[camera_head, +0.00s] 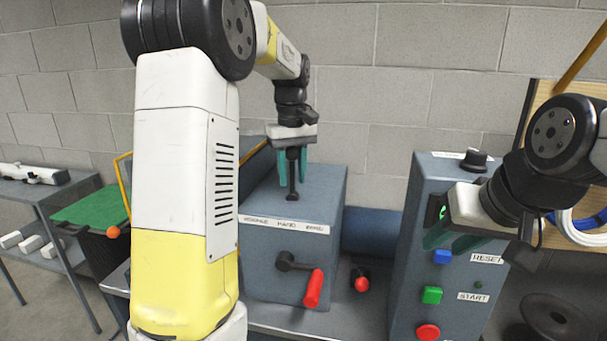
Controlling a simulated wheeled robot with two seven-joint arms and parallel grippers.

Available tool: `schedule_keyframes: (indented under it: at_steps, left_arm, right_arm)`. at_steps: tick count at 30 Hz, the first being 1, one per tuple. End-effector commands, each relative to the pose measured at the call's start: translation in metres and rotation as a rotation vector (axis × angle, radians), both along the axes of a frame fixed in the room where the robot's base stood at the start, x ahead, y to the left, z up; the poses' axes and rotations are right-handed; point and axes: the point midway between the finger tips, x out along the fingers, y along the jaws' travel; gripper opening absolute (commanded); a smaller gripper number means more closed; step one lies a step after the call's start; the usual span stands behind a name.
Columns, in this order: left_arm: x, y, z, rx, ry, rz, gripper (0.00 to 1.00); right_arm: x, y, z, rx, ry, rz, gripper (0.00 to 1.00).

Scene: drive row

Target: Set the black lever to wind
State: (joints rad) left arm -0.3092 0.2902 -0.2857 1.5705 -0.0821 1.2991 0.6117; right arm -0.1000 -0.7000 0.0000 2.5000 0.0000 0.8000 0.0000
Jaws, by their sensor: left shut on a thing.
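The black lever (291,189) stands up at the top of a blue-grey box (258,255). Its upper part is between the teal fingers of my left gripper (292,167), which comes down from above and is shut on it. A white label strip (286,225) with three words runs along the box's upper front edge; its lettering is too small to read surely. The lever looks near the middle of the strip. My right gripper (452,240) is off to the right before the control panel, its teal fingers apart with nothing seen between them.
A red-handled crank (313,288) sticks out of the box front, with a red knob (361,283) beside it. The grey control panel (408,270) carries blue, green and red buttons. A side table (75,197) stands at left. My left arm hides part of the box's left side.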

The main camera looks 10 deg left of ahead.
Motion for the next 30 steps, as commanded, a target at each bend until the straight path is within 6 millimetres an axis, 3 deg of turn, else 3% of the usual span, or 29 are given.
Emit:
schedule_keyframes:
  at_steps: [13,30]
  left_arm:
    - [0.000,-0.006,0.001,0.066,-0.005,-0.003,0.00]
    - [0.000,-0.032,-0.007,0.446,-0.019,-0.004,0.00]
  right_arm:
    - [0.000,0.000,0.000,0.000,0.000,0.000,0.36]
    - [0.000,0.000,0.000,0.000,0.000,0.000,0.36]
